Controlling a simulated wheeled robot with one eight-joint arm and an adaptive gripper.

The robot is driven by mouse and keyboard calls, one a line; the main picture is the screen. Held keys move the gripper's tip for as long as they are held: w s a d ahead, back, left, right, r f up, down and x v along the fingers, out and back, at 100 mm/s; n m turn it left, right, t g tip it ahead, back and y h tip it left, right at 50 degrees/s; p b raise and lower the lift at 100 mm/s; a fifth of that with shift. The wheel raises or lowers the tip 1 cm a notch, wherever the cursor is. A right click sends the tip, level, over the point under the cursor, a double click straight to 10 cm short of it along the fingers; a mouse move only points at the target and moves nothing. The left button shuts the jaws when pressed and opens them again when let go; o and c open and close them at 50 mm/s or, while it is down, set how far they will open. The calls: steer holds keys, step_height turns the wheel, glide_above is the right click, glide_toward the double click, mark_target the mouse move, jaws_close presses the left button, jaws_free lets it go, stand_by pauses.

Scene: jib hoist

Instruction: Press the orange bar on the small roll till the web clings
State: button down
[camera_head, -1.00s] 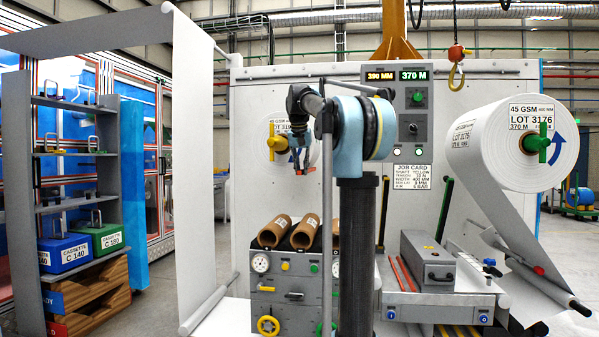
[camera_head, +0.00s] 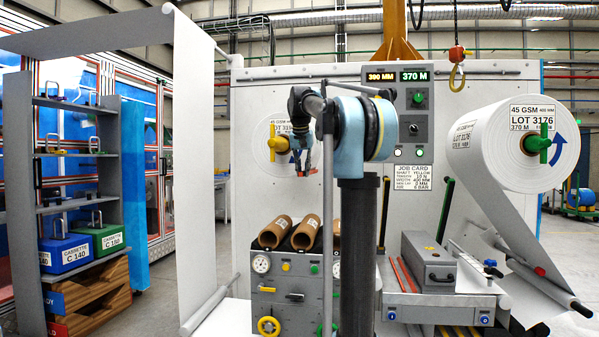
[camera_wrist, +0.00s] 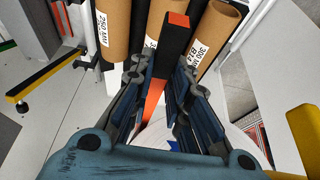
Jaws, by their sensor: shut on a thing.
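My gripper (camera_wrist: 160,85) is shut on the orange bar (camera_wrist: 154,98), which has an orange side and a dark face and stands up between the fingers in the wrist view. In the head view my gripper (camera_head: 301,162) is in front of the small roll (camera_head: 272,167), which is mounted on the machine's panel with a yellow handle (camera_head: 278,142) at its centre. My arm and gripper hide the roll's right part. The white web (camera_head: 197,150) hangs down at the left. Contact between bar and roll cannot be told.
Brown cores (camera_head: 274,231) lie on the grey cabinet below my gripper. The large roll (camera_head: 515,150) is at the right. A shelf rack with blue (camera_head: 66,255) and green cassettes stands at the left. A yellow hook (camera_head: 457,78) hangs above.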

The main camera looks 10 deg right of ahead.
steer(key=shift+s+d+f, duration=0.2)
steer(key=shift+d+f, duration=0.4)
steer(key=shift+s+d+f, duration=0.2)
steer(key=shift+d+f, duration=0.35)
steer(key=shift+f, duration=0.05)
stand_by(0.5)
